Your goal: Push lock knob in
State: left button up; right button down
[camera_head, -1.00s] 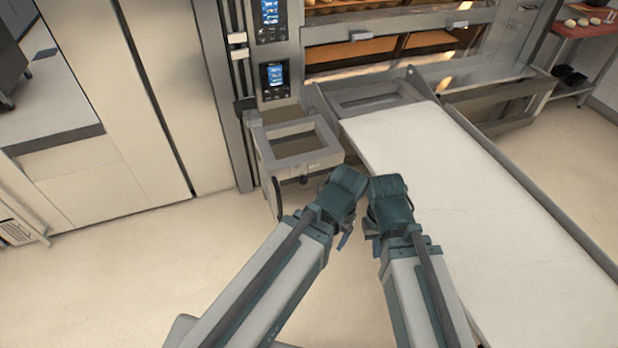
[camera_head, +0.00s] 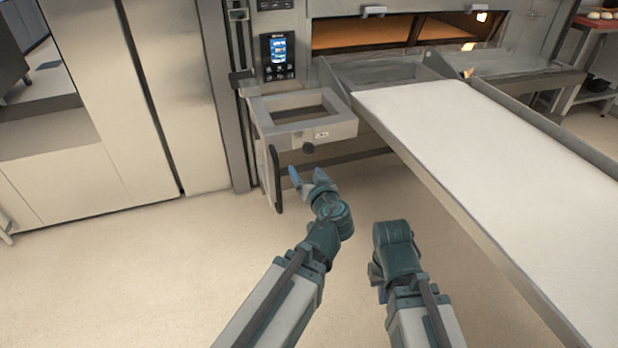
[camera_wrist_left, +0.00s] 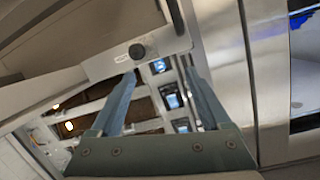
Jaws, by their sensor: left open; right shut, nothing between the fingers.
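The lock knob (camera_head: 308,148) is a small round black knob on the front of the grey frame bracket (camera_head: 331,131) beside the oven loader. It also shows in the left wrist view (camera_wrist_left: 137,51), just above the left finger's tip. My left gripper (camera_head: 307,177) is open and empty, a little below the knob and apart from it. In the left wrist view its two blue-grey fingers (camera_wrist_left: 163,80) point up toward the bracket. My right gripper (camera_head: 379,285) hangs low at the right, well away from the knob. Its fingers are mostly hidden by its wrist.
A long white loader belt (camera_head: 470,150) with metal side rails lies to the right. A black upright handle (camera_head: 276,180) stands left of my left gripper. The oven control screen (camera_head: 278,52) is behind the bracket. The floor in front is free.

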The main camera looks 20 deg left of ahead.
aim_at(309, 153)
pick_arm(q)
jog(key=f+t+b, duration=0.1)
jog(key=b, duration=0.1)
jog(key=w+d+f+t+b, duration=0.1)
jog(key=f+b, duration=0.1)
jog(key=w+f+m+t+h+b, duration=0.1)
jog(key=b, duration=0.1)
jog(key=shift+w+d+f+t+b, duration=0.15)
jog(key=shift+d+f+t+b, duration=0.15)
jog(key=shift+d+b, duration=0.1)
pick_arm(e)
notch_tip(309, 153, down, 9)
jog(key=shift+f, duration=0.2)
pick_arm(q)
jog(key=shift+w, duration=0.1)
jog(key=x, duration=1.3)
jog(key=shift+w, duration=0.35)
grip_shut()
